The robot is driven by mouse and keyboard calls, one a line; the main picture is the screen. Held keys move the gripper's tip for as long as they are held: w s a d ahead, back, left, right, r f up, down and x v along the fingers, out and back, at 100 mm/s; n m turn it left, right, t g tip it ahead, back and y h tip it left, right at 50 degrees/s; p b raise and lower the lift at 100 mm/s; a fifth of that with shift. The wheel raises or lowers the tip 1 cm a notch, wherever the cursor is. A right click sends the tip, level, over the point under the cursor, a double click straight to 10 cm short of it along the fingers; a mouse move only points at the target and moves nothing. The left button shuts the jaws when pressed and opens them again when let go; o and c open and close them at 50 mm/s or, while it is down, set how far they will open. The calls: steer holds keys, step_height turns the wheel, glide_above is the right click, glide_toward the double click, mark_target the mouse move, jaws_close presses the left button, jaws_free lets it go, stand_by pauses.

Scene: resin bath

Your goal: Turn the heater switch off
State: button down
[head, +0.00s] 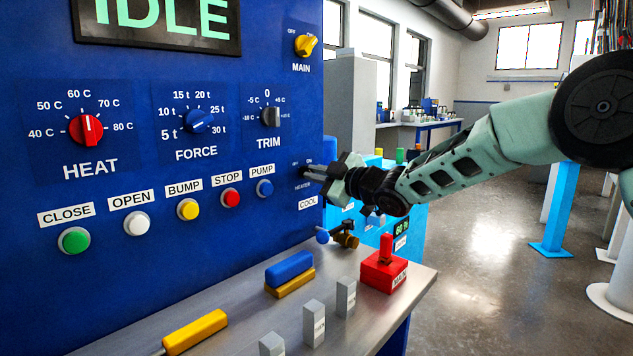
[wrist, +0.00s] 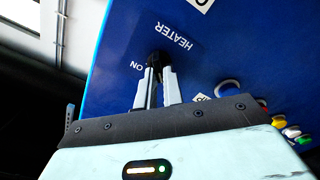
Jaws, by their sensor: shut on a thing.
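The heater switch is a small dark knob (wrist: 157,57) on the blue panel (wrist: 125,40), beside the word HEATER and an ON mark in the wrist view. My gripper (wrist: 158,72) has its two pale fingers closed on the knob, one on each side. In the head view my gripper (head: 311,172) reaches in from the right to the panel's right edge, just above the HEATER label. There the gripper hides most of the switch. Which way the knob points cannot be told, and the OFF mark is hidden in the wrist view.
A yellow MAIN knob (head: 306,45), a TRIM knob (head: 271,117) and a blue PUMP button (head: 265,188) are nearby on the panel. Below, a steel bench (head: 240,318) holds a red block with a lever (head: 384,270) and a blue-and-yellow piece (head: 289,270).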

stand_by(0.4)
steer(key=c, duration=1.5)
jaws_free()
steer(key=v, duration=1.7)
steer(key=shift+s+d+f, duration=0.1)
steer(key=shift+s+d, duration=0.05)
steer(key=shift+s, duration=0.05)
steer(key=shift+d, duration=0.1)
